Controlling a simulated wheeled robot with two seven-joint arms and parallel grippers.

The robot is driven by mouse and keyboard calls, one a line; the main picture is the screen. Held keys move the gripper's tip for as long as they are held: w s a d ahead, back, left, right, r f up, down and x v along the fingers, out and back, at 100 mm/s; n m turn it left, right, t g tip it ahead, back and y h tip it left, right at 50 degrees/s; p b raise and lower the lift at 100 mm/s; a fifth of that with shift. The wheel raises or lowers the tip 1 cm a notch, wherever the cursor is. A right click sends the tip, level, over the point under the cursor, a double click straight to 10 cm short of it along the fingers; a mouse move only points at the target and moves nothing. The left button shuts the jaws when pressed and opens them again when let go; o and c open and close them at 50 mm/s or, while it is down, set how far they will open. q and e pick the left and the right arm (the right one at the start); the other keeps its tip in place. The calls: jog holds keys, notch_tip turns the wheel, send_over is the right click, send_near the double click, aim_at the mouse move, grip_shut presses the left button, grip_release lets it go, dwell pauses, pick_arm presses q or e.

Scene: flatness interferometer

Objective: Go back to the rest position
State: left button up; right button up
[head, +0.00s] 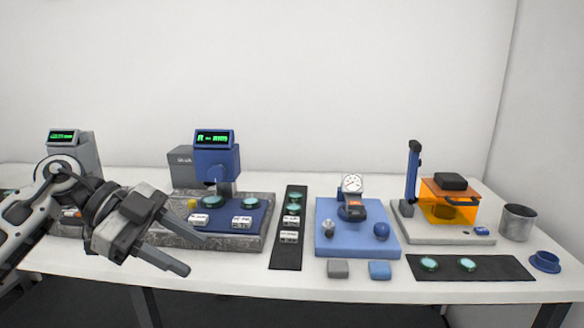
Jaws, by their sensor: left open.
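My left gripper (182,250) comes in from the left in the head view. It is open, with two dark fingers apart and nothing between them. It hangs in front of the grey stone slab (255,240) and above the table's front edge, and it hides part of the slab and table. The slab carries a dark blue mat with teal discs (250,203) and white labels (242,222). Behind it stands a blue instrument (214,160) with a green display. My right gripper is not in view.
The white table (300,290) holds a black strip (287,255) with discs, a blue plate with a dial gauge (352,184), an orange box (437,206), a black mat (500,268), a metal cup (518,222) and a blue ring (545,261). Grey (338,268) and blue (380,269) blocks lie at the front.

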pick_arm(q)
jog(key=s+d+f+n+t+h, duration=0.2)
jog(key=s+d+f+t+h, duration=0.1)
jog(key=d+t+h, duration=0.55)
jog(key=s+a+f+n+t+y, duration=0.1)
jog(key=a+f+n+t+y, duration=0.25)
jog(key=f+n+y, duration=0.45)
jog(key=s+a+f+n+t+y, duration=0.2)
jog(key=f+n+t+y, duration=0.35)
jog(key=f+n, duration=0.3)
jog(key=s+f+g+y, duration=0.3)
jog(key=s+f+g, duration=0.3)
jog(key=s+f, duration=0.5)
jog(key=shift+s+a+f+g, duration=0.2)
jog(key=shift+a+f+g, duration=0.15)
jog(key=shift+f, duration=0.5)
